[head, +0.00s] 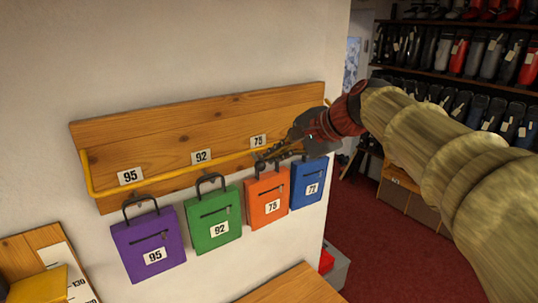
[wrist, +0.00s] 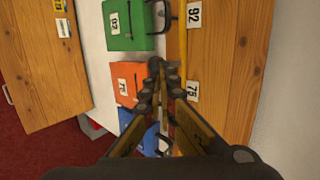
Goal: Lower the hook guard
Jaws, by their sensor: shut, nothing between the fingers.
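The hook guard is a yellow bar (head: 180,172) running along the front of a wooden hook board (head: 190,128) on the wall, with its left end bent up. It also shows in the wrist view (wrist: 183,42), running down the picture beside the number labels. My gripper (head: 262,160) is shut and empty at the right part of the board, by the 75 label and above the orange pouch. In the wrist view its fingertips (wrist: 163,68) are together just left of the bar. I cannot tell whether they touch it. My fingers and arm hide the bar's right stretch.
Purple (head: 150,244), green (head: 213,219), orange (head: 266,200) and blue (head: 307,184) pouches hang in a row below the board. A wooden bench (head: 294,286) lies below. Racks of boots (head: 465,55) stand at the back right, with red carpet before them.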

